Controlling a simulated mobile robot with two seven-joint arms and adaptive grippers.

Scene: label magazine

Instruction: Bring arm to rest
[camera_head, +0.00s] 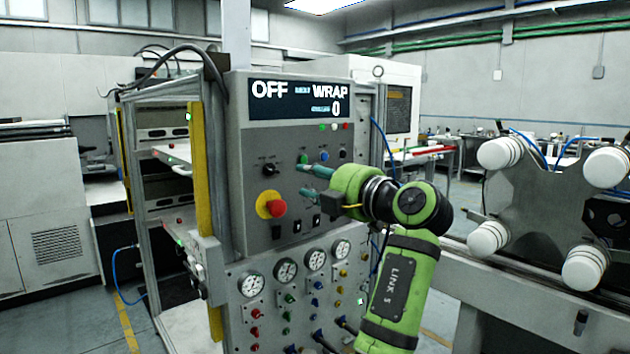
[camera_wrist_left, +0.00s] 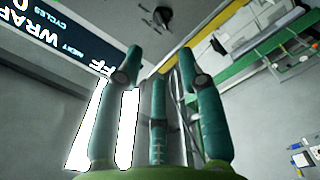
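My left gripper (camera_head: 303,180) is in front of the control panel (camera_head: 248,150), its teal fingers pointing left across the panel face. The fingers are apart with nothing held; the left wrist view shows the fingers (camera_wrist_left: 158,75) spread and empty. Whether a fingertip touches the panel, I cannot tell. My green left arm comes up from the bottom of the head view. My right gripper is in neither view.
The panel has a display (camera_head: 300,99) reading OFF and WRAP, a red stop knob (camera_head: 277,208), a black selector (camera_head: 269,169) and small buttons. Gauges (camera_head: 285,270) and hoses sit below. A machine with white rollers (camera_head: 488,238) stands right. Yellow posts (camera_head: 199,170) edge the rack.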

